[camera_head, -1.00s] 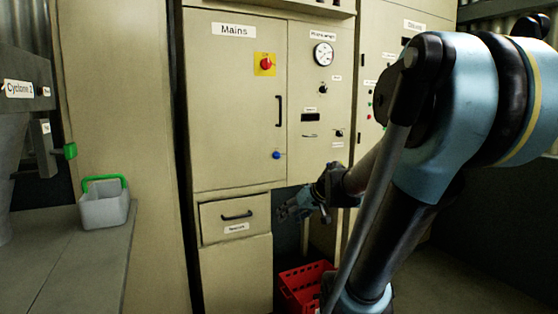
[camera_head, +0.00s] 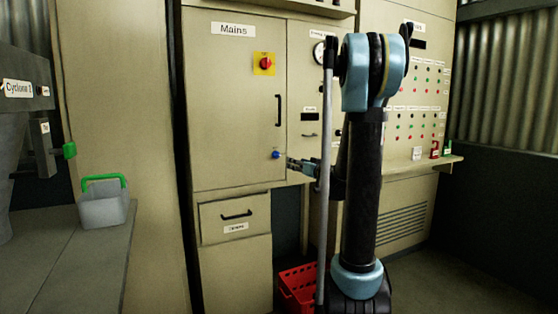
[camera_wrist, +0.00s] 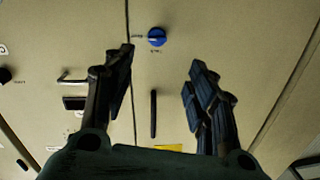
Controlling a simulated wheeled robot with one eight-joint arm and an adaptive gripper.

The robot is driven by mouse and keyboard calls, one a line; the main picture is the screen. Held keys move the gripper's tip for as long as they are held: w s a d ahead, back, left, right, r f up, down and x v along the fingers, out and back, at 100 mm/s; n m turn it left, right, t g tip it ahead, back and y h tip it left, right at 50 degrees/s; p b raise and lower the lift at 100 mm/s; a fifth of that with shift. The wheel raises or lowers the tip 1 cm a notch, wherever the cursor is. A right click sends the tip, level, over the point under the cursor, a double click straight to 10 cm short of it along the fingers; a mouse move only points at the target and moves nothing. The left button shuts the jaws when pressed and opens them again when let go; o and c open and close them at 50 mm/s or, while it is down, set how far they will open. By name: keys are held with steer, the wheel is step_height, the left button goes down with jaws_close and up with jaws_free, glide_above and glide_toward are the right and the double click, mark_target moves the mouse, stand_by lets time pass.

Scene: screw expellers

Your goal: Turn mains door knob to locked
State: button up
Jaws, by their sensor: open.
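The Mains door (camera_head: 235,110) is a beige cabinet panel, and it looks shut. A small round blue knob (camera_head: 276,155) sits near its lower right edge, below a black vertical handle (camera_head: 278,110). In the wrist view the blue knob (camera_wrist: 156,37) shows a white mark on its left side, with small labels at its left and below that I cannot read. My gripper (camera_head: 291,163) is just right of the knob in the head view, apart from it as far as I can tell. In the wrist view my gripper (camera_wrist: 160,60) is open and empty, its fingers on either side below the knob.
A red switch on a yellow plate (camera_head: 264,64) sits higher on the door. A drawer (camera_head: 235,217) is below. A red crate (camera_head: 298,287) stands on the floor. A gauge panel adjoins on the right. A grey bin with a green handle (camera_head: 104,207) stands on the left bench.

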mark_target(278, 156)
steer(key=x, duration=1.7)
steer(key=shift+w+d+r, duration=0.15)
steer(key=shift+w+d, duration=0.05)
steer(key=shift+w, duration=0.25)
steer(key=shift+c, duration=0.2)
jaws_close()
steer(key=shift+a, duration=0.1)
